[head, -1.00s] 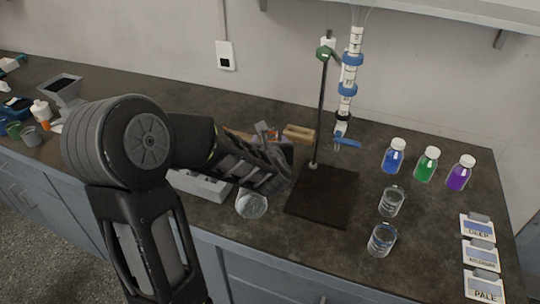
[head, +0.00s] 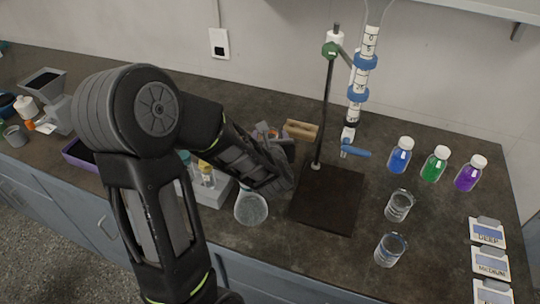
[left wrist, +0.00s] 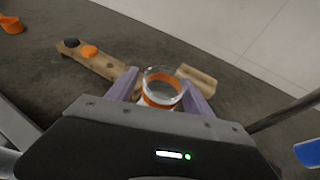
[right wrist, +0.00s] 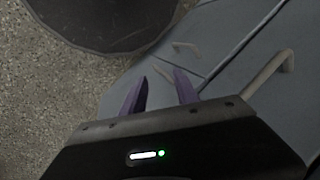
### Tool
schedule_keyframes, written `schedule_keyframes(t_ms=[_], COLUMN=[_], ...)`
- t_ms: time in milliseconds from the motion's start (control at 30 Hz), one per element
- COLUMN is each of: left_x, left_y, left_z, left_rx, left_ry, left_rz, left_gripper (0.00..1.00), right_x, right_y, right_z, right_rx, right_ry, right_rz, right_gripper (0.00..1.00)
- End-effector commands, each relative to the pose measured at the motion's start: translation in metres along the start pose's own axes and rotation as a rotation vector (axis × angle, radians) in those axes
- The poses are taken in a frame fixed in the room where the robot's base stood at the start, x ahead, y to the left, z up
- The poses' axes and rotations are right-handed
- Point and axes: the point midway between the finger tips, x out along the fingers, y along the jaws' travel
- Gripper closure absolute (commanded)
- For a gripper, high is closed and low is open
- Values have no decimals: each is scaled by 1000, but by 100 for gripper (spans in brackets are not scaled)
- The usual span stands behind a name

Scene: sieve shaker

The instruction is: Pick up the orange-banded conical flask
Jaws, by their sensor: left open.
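The orange-banded glass vessel (left wrist: 162,90) shows in the left wrist view, with a clear round rim and an orange band below it. My left gripper (left wrist: 160,95) is open, with one purple finger on either side of the vessel; I cannot tell whether they touch it. In the head view my left gripper (head: 280,165) reaches over the bench, left of the stand, and the arm hides most of the vessel. My right gripper (right wrist: 160,90) is open and empty, above the floor and cabinet fronts.
A stand with a dark base (head: 327,200) holds a burette (head: 360,85) close to the right of my left gripper. A clear glass flask (head: 251,207) stands in front. A wooden block (head: 300,130) lies behind. Bottles, two beakers and label cards stand at the right.

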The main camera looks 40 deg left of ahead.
Motion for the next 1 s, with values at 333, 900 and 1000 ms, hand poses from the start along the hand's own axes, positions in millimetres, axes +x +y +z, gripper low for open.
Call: schedule_keyframes(t_ms=[333, 900, 1000], left_x=[0, 0, 0], left_y=[0, 0, 0], left_z=[0, 0, 0], left_rx=[0, 0, 0], left_ry=[0, 0, 0], left_rz=[0, 0, 0], left_gripper=[43, 89, 97], right_x=[0, 0, 0], right_y=[0, 0, 0], right_z=[0, 0, 0], right_rx=[-1, -1, -1], right_ry=[0, 0, 0], right_rz=[0, 0, 0], right_gripper=[64, 64, 64])
